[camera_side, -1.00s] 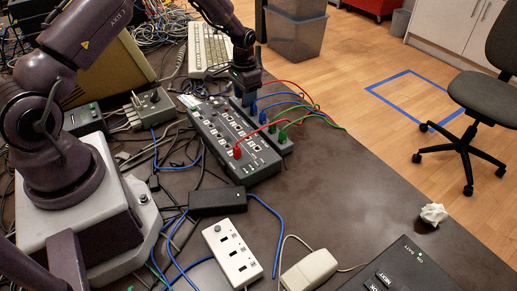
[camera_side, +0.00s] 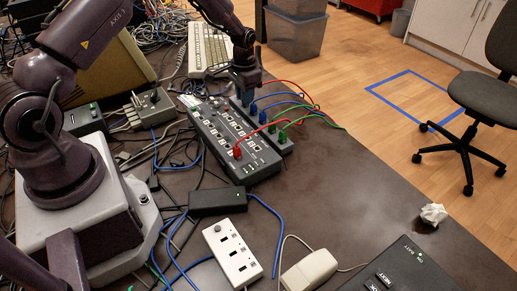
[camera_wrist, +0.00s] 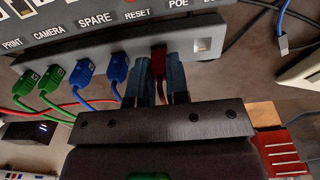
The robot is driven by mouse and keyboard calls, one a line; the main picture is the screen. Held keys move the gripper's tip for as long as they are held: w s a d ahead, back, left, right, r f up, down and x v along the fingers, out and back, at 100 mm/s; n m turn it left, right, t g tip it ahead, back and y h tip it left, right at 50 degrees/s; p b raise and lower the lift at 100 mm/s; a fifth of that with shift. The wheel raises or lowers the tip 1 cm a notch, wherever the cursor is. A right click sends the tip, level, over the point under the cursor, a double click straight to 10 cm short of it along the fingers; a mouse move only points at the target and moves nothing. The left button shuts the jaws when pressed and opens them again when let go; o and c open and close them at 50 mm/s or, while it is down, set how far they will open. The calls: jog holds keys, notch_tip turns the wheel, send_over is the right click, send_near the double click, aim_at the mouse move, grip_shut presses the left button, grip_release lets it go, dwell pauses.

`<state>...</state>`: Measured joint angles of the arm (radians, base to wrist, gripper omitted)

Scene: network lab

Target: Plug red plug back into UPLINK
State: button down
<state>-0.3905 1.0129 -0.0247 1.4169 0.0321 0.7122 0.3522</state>
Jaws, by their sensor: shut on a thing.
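My gripper (camera_side: 247,100) is over the far end of the narrow grey strip (camera_side: 285,148) beside the switch panel. In the wrist view its two blue fingers (camera_wrist: 162,88) are shut on a red plug (camera_wrist: 159,62). The plug's head meets the strip's edge; I cannot tell how deep it sits. In the side view the gripper hides it. Another red plug (camera_side: 237,153) stands in the near part of the dark switch panel (camera_side: 215,125). The UPLINK label is not readable in either view.
An empty pale socket (camera_wrist: 204,45) is on the strip's other side. A black adapter (camera_side: 217,201) and a white power strip (camera_side: 232,253) lie nearer.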

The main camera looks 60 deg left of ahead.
jog(key=shift+r, duration=0.15)
jog(key=shift+r, duration=1.95)
